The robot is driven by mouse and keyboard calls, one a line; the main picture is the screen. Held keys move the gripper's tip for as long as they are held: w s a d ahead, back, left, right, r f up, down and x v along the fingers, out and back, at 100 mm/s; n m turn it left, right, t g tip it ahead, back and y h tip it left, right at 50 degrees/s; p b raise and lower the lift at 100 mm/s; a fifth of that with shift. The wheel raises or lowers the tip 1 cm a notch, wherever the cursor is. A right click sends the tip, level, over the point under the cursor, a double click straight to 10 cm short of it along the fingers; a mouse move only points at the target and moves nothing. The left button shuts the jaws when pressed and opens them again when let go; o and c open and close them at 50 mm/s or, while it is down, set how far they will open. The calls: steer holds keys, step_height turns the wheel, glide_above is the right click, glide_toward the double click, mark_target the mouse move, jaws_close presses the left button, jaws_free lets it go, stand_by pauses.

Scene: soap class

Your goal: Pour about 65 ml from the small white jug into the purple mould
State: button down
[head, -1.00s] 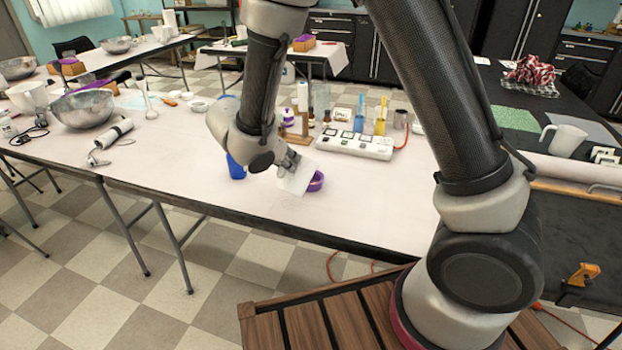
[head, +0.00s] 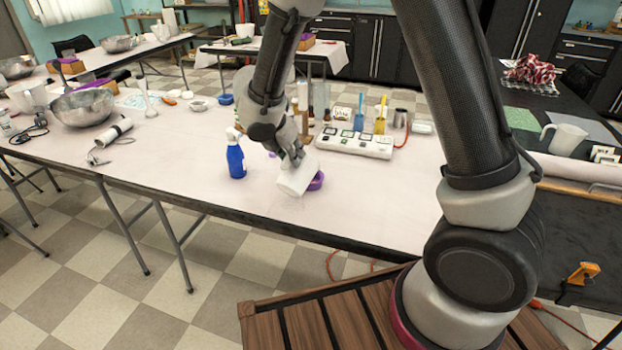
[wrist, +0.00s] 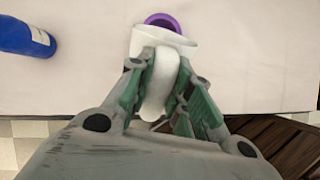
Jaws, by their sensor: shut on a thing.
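The small white jug (head: 297,177) is held in the head view, tilted with its upper end leaning right beside the purple mould. In the wrist view the jug (wrist: 185,42) shows its rim overlapping the near side of the mould. The purple mould (head: 317,181) sits on the table, partly hidden behind the jug; it also shows in the wrist view (wrist: 164,18). My gripper (head: 293,160) is shut on the jug, and in the wrist view my gripper's fingers (wrist: 163,85) lie on both sides of its handle. The jug's contents and any stream are not visible.
A blue spray bottle (head: 236,160) stands left of the jug. A white device with several squares (head: 354,143) lies behind and right of the mould. Small bottles stand behind. The table front (head: 350,220) is clear.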

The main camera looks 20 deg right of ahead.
steer(key=shift+w, duration=0.15)
steer(key=shift+w+d+r+g+y+p, duration=0.5)
steer(key=shift+d+r+y, duration=0.1)
steer(key=shift+d+y, duration=0.1)
steer(key=shift+w+d+r+g+y+p, duration=0.55)
steer(key=shift+w+d+g+y+p, duration=0.15)
steer(key=shift+y+p, duration=0.1)
stand_by(1.4)
steer(key=shift+s+a+f+t+h, duration=0.35)
steer(key=shift+s+a+h, duration=0.05)
steer(key=shift+s+a, duration=0.1)
steer(key=shift+s+a+f+t+h, duration=0.3)
steer(key=shift+s+a+t+h, duration=0.1)
steer(key=shift+s+a, duration=0.1)
steer(key=shift+a+f, duration=0.1)
steer(key=shift+f, duration=0.05)
